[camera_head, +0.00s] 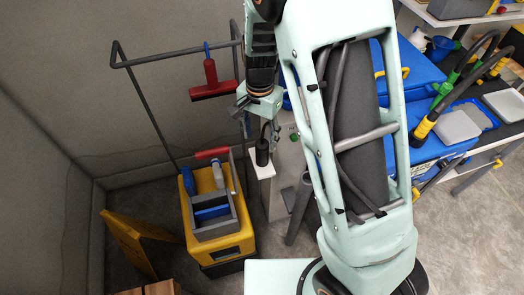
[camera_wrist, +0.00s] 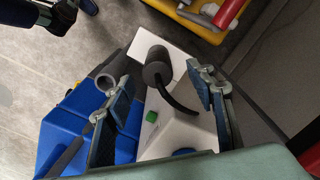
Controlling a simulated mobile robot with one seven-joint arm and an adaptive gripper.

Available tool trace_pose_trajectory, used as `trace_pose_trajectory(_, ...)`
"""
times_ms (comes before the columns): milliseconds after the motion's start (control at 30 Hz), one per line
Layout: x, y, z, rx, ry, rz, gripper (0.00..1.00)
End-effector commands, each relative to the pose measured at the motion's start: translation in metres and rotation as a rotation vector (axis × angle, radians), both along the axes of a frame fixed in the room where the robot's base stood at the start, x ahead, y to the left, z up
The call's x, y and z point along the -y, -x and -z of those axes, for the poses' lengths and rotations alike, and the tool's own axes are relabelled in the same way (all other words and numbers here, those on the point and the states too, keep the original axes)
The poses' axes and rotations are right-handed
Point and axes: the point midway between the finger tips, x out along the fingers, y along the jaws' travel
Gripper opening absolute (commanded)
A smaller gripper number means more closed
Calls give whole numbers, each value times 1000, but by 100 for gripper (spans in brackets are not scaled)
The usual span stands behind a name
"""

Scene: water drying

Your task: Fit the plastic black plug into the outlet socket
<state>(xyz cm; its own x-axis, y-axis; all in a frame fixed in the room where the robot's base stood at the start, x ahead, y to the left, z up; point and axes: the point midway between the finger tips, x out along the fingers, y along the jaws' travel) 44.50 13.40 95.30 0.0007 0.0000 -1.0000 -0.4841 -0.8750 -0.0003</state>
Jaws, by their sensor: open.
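The black plug (camera_wrist: 157,68) is a dark cylinder with a thick black cord curving from it, at a white ledge of the machine. In the head view the plug (camera_head: 262,152) stands roughly upright at the white ledge (camera_head: 262,170). My gripper (camera_wrist: 155,80) is open, its two fingers on either side of the plug in the wrist view; I see no contact, and the depth between them is unclear. In the head view my gripper (camera_head: 260,110) is above the plug. I cannot make out the outlet socket in either view.
The pale machine (camera_head: 287,165) has a green button (camera_wrist: 152,116). A yellow cleaning cart (camera_head: 217,238) with a grey caddy stands left of it. A red squeegee (camera_head: 213,82) hangs on a dark rack. Blue bins (camera_head: 420,70) and a shelf stand at the right.

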Motion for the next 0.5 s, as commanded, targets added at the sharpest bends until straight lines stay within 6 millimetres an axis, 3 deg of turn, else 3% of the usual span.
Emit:
trace_pose_trajectory(300, 6, 0, 40, -3, 2, 0, 50)
trace_pose_trajectory(500, 6, -1, 50, -1, 0, 0, 50)
